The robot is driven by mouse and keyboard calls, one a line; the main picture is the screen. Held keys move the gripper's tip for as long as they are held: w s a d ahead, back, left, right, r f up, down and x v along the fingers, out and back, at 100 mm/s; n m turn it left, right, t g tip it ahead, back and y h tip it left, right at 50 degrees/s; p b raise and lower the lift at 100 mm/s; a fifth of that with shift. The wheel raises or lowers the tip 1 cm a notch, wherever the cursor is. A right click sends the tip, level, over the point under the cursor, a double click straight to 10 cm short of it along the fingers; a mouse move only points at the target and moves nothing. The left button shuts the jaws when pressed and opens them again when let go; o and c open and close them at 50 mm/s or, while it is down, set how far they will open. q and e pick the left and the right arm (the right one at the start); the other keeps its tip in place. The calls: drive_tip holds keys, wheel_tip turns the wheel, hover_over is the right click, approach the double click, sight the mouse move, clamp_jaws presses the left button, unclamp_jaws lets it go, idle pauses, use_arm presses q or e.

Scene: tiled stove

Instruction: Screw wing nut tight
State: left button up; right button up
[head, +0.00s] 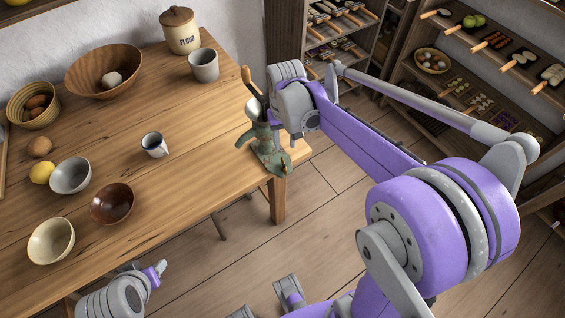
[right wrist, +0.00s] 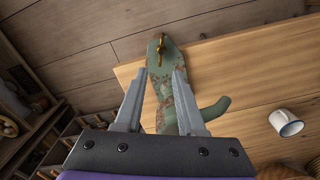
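A green, rust-flecked grinder (head: 270,155) stands at the right corner of the wooden table, with a wooden-handled crank (head: 250,80). A brass wing nut (right wrist: 159,50) shows on the grinder's green end in the right wrist view. My right gripper (right wrist: 160,72) is open, its two fingers apart on either side of the green body, with the wing nut just beyond the tips and apart from them. In the head view the right gripper (head: 272,117) is at the grinder's top and hides part of it. My left gripper (head: 156,273) is low, near the table's front edge; its finger gap is unclear.
The wooden table (head: 190,120) holds a white mug (head: 155,145), a grey cup (head: 204,65), a flour canister (head: 181,32) and several bowls. Stocked shelves (head: 460,80) stand at the right. Floor is open beyond the table corner.

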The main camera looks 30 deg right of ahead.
sight(285, 164)
wheel_tip(285, 164, down, 11)
drive_tip(key=shift+d+r+b, duration=0.1)
drive_tip(key=shift+r+b, duration=0.1)
drive_tip(key=shift+b, duration=0.3)
clamp_jaws()
